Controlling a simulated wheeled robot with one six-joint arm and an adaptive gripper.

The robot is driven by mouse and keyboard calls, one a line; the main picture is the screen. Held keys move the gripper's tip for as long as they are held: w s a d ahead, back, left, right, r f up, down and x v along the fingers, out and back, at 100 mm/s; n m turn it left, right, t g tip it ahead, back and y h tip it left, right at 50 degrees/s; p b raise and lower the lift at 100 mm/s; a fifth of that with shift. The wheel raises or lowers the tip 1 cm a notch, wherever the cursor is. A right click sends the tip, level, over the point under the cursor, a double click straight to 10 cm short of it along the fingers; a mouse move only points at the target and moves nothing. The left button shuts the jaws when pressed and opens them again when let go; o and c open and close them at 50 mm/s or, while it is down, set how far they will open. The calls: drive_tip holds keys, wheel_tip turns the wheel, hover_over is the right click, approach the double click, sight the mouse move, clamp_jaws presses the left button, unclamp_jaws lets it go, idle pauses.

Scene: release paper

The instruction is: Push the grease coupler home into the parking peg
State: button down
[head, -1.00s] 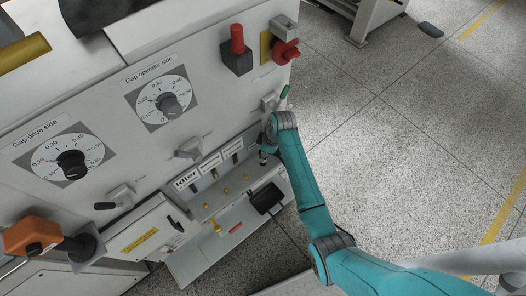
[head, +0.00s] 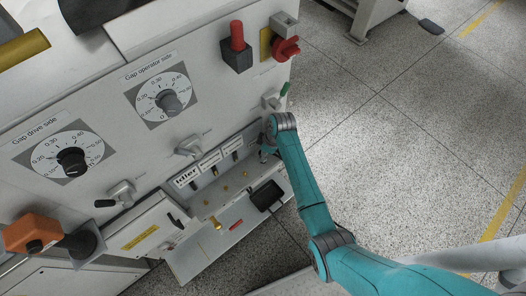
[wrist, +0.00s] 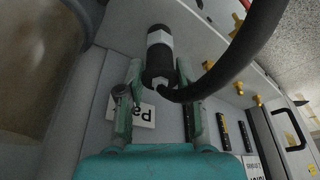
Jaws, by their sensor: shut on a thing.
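In the wrist view my gripper (wrist: 160,74) has its two fingers on either side of the grease coupler (wrist: 158,50), a dark cylinder with a pale band. It is shut on the coupler. A thick black hose (wrist: 240,60) curves from the coupler's near end up to the right. The parking peg cannot be made out; the coupler and fingers may cover it. In the head view my gripper is mostly hidden behind my arm, at the right end of the low panel.
Several brass fittings (wrist: 240,88) stick out to the right in the wrist view. A large blurred brown cylinder (wrist: 35,60) fills the left. In the head view a black tray (head: 267,195) sits just below the gripper area. Open floor (head: 400,150) lies right of the machine.

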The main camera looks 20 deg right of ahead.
drive_tip(key=c, duration=0.7)
unclamp_jaws()
drive_tip(key=v, duration=1.2)
drive_tip(key=shift+s+d+f, duration=0.1)
